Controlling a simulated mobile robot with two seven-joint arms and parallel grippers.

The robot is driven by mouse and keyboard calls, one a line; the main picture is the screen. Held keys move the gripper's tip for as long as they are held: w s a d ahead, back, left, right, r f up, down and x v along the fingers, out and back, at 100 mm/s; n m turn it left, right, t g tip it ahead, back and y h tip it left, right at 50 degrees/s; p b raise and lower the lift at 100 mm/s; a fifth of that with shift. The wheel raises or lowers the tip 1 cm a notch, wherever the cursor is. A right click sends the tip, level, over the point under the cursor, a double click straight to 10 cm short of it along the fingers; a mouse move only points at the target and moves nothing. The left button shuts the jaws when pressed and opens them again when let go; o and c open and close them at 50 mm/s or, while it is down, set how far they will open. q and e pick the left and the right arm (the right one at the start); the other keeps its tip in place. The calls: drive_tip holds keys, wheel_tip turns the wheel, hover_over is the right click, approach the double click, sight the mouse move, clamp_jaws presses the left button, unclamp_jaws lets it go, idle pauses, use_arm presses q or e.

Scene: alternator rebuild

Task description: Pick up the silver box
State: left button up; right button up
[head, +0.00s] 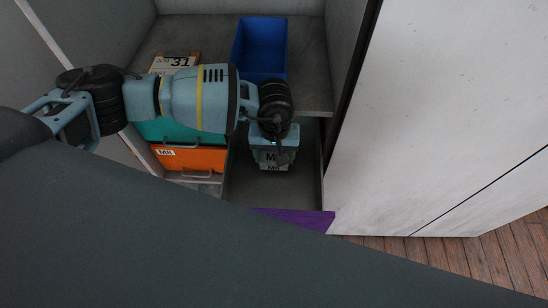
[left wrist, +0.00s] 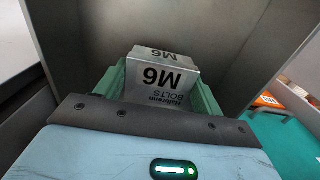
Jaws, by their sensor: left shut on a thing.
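The silver box (left wrist: 160,72), labelled M6 bolts, sits between the green fingers of my left gripper (left wrist: 158,90) in the left wrist view. The fingers are shut on its two sides. In the head view, the silver box (head: 270,160) shows below my left wrist, inside or just above an open grey drawer with a purple front (head: 297,217). My left gripper (head: 273,146) points down there and partly hides the box. I cannot tell whether the box touches the drawer floor. My right gripper is not in view.
A blue bin (head: 262,45) stands on the grey shelf above, with a card marked 31 (head: 172,63) to its left. A teal drawer (head: 160,129) and an orange drawer (head: 200,159) lie left of the open drawer. A white panel (head: 450,100) closes off the right side.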

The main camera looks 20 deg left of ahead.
use_arm(q)
wheel_tip(320, 180, up, 25)
drive_tip(key=shift+r+b, duration=0.2)
drive_tip(key=shift+b, duration=0.1)
drive_tip(key=shift+a, duration=0.1)
